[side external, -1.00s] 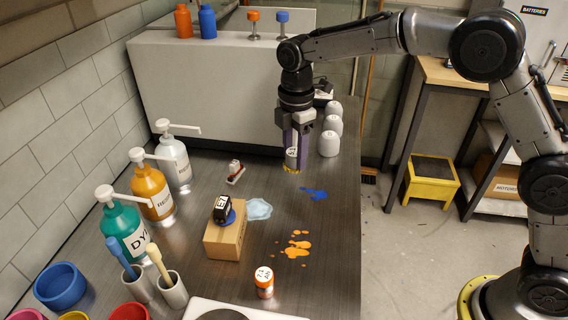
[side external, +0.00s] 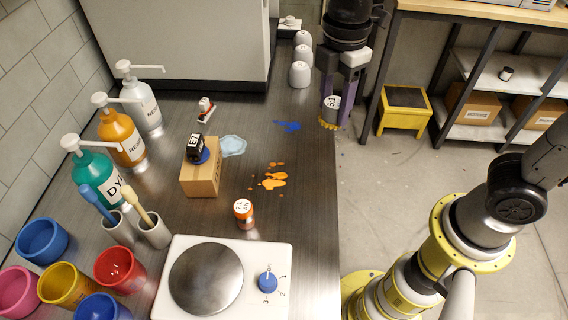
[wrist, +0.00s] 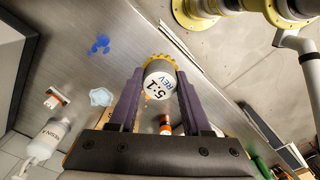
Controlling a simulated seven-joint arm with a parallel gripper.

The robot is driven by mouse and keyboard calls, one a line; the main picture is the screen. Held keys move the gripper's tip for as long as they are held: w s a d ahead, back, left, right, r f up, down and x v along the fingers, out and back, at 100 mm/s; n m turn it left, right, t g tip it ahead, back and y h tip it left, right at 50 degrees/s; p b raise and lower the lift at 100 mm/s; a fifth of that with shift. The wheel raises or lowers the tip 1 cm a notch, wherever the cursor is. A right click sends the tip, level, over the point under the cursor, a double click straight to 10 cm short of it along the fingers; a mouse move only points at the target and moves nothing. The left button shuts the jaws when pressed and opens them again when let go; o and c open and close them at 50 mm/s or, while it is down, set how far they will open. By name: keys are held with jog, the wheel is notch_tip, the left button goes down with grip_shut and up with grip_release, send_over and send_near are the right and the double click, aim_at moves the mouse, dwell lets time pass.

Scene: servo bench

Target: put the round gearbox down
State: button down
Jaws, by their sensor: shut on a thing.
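The round gearbox (side external: 331,104) is a pale cylinder with a yellow toothed rim at its lower end. In the wrist view the gearbox (wrist: 162,82) shows a "5:1 REV" label. My gripper (side external: 334,97) points down with its purple fingers shut on the gearbox, one on each side; the fingers also show in the wrist view (wrist: 160,88).
A cardboard box (side external: 200,182) carries a black block with a blue base (side external: 198,150). An orange-capped cylinder (side external: 244,214) stands near a white hotplate (side external: 235,305). Blue (side external: 288,126) and orange (side external: 271,181) splashes mark the bench. White cups (side external: 299,75) stand at the back right.

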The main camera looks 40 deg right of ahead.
jog(key=s+a+n, duration=0.1)
jog(key=s+a, duration=0.1)
jog(key=s, duration=0.7)
send_over(283, 180)
jog(key=shift+n, duration=0.3)
jog(key=f, duration=0.7)
jog(key=shift+s+d+f, duration=0.2)
jog(key=shift+s+f, duration=0.05)
jog(key=shift+f, duration=0.15)
jog(key=shift+w+a+f, duration=0.1)
jog(key=shift+w+f, duration=0.05)
jog(key=shift+f, duration=0.85)
jog(key=shift+w+a+f, duration=0.1)
jog(key=shift+w+f, duration=0.05)
jog(key=shift+f, duration=0.8)
jog(key=shift+f, duration=0.15)
jog(key=shift+c, duration=1.8)
grip_release()
